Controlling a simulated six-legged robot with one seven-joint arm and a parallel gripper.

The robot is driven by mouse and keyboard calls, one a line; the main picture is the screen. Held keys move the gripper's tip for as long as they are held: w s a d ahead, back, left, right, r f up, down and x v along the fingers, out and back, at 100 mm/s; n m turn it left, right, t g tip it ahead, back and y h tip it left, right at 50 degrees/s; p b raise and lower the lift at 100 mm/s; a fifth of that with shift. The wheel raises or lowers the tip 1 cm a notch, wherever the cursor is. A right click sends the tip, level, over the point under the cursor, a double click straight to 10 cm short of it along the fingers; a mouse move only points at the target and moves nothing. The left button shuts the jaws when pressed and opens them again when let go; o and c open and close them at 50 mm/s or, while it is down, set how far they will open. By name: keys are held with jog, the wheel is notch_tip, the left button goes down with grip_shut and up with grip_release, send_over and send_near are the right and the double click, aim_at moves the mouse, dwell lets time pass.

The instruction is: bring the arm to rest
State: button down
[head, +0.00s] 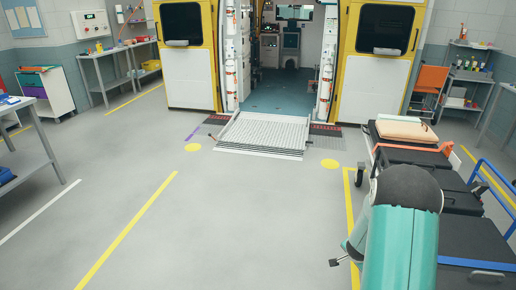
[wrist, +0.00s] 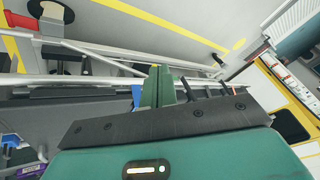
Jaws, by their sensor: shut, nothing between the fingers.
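My gripper (wrist: 160,72) shows in the wrist view as green fingers standing up close together from a dark bar, with nothing between them. The teal wrist body fills the bottom of that view. In the head view my teal arm rises at the lower right, its dark rounded joint in front of the stretcher (head: 409,157). The arm hides part of the stretcher. I cannot make out the fingers clearly in the head view. In the wrist view, pale rails and dark panels lie behind the fingers; I cannot tell the exact gap.
An ambulance (head: 190,80) stands open at the back, its ramp (head: 262,134) lowered to the floor. Workbenches (head: 32,140) stand at the left. An orange chair (head: 431,80) stands at the back right. The middle floor is clear, with yellow lines.

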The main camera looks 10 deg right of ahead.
jog(key=s+a+r+n+t+y, duration=0.15)
jog(key=a+r+n, duration=0.25)
jog(key=a+r, duration=0.75)
jog(key=s+a+r+n+y, duration=0.15)
jog(key=a+r+n, duration=0.25)
jog(key=a+r, duration=0.75)
jog(key=s+a+r+n, duration=0.3)
jog(key=s+r, duration=0.4)
jog(key=s, duration=0.3)
jog(key=s+a+r+n+y, duration=0.1)
jog(key=s+a+r+n, duration=0.2)
jog(key=s+r, duration=0.4)
jog(key=s+a, duration=0.1)
jog(key=s, duration=0.2)
jog(key=shift+s+g, duration=0.3)
jog(key=shift+g, duration=0.05)
jog(key=shift+d, duration=0.1)
